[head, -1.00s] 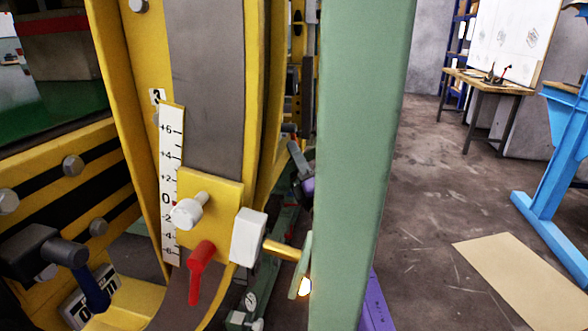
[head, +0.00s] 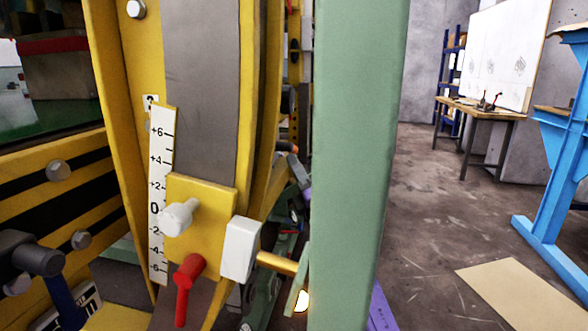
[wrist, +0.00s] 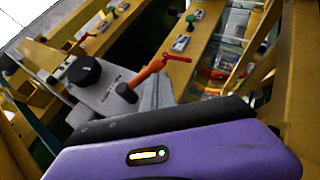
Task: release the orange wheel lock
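An orange lever, which looks like the wheel lock (wrist: 146,74), shows in the wrist view. The purple housing with a dark front edge across the bottom of the wrist view seems to be my gripper (wrist: 180,145). The lever is beyond its edge, with no contact visible. My fingertips cannot be made out, and the green post hides most of my arm in the head view.
A green post (head: 355,160) stands close in front. Left of it is a yellow ring frame with a white scale (head: 162,195), a red handle (head: 186,285) and a white block (head: 239,250). A red lever (wrist: 177,58) lies just beyond the orange one. Open floor is at right.

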